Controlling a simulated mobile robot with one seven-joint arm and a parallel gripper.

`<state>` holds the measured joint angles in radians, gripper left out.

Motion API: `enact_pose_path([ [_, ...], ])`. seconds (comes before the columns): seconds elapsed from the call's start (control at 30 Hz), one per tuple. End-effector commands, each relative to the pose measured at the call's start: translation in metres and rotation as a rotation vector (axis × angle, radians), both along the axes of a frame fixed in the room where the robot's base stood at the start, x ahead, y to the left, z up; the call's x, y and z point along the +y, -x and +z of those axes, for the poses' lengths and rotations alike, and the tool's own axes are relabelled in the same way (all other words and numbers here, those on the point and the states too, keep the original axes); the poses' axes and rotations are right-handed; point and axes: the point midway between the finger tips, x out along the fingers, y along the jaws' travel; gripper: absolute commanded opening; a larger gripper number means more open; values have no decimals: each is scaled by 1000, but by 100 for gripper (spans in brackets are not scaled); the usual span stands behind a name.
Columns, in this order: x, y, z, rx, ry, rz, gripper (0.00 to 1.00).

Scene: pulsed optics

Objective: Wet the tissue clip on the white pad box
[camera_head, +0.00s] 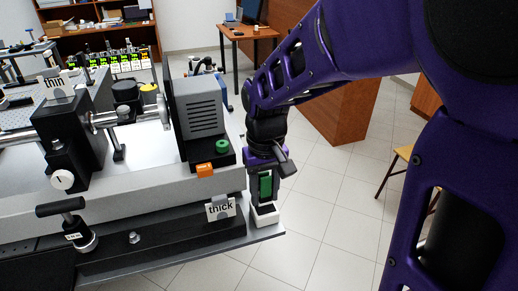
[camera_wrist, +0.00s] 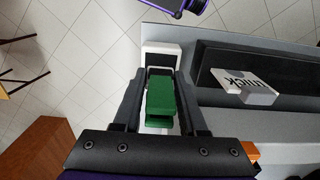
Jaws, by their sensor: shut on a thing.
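A green clip (camera_wrist: 160,98) sits between the two fingers of my gripper (camera_wrist: 160,78), which is shut on it. In the head view my gripper (camera_head: 264,190) points down over the bench corner, and the green clip (camera_head: 265,185) shows at its fingers. The white pad box (camera_head: 264,216) stands on the bench corner directly below the gripper. In the wrist view the white pad box (camera_wrist: 161,47) shows just beyond the fingertips, partly hidden by fingers and clip. I cannot tell whether the clip touches the pad. Any tissue in the clip is hard to make out.
A "thick" label (camera_head: 220,208) stands close left of the box. A grey and black device with a green knob (camera_head: 222,146) and an orange tag (camera_head: 205,170) stands above it. A black lever (camera_head: 68,220) is at the front left. Open floor lies right of the bench.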

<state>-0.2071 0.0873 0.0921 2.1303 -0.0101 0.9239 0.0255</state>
Motion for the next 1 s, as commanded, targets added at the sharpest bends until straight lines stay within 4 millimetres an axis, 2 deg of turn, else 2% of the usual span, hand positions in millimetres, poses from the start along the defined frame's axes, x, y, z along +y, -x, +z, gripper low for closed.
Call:
enact_pose_path([
  [1.0, 0, 0, -10, 0, 0, 0, 0],
])
